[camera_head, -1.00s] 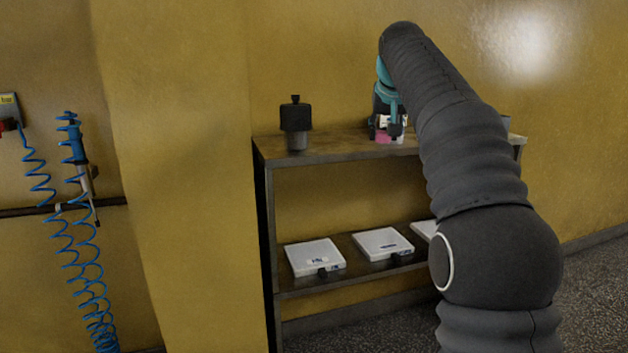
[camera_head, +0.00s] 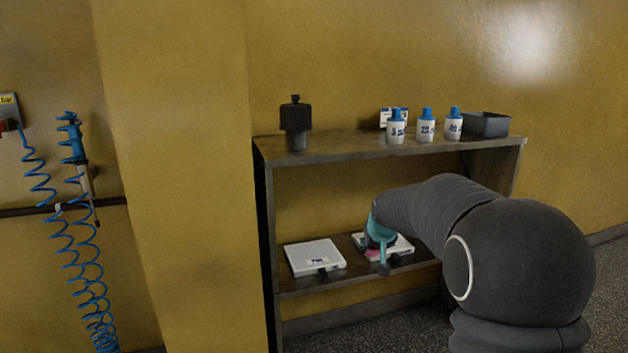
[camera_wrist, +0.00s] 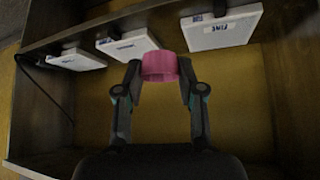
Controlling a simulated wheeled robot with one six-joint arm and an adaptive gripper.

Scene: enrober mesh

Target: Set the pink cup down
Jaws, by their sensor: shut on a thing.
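The pink cup (camera_head: 373,253) is held in my gripper (camera_head: 376,257) at the lower shelf, in front of or over the left part of the middle white scale (camera_head: 401,244). In the wrist view the pink cup (camera_wrist: 160,67) sits between the two fingertips of my gripper (camera_wrist: 160,75), which are shut on it. There it shows between the middle scale (camera_wrist: 128,45) and a scale marked FINE (camera_wrist: 220,30). I cannot tell whether the cup touches a scale or hangs above it. The left scale (camera_head: 315,258) is bare.
The rack's upper shelf (camera_head: 340,147) is close above my gripper. It carries a dark container (camera_head: 296,125), blue-capped bottles (camera_head: 426,125) and a grey bin (camera_head: 486,123). A third scale (camera_wrist: 76,60) shows in the wrist view. Blue coiled hoses (camera_head: 85,245) hang at the left.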

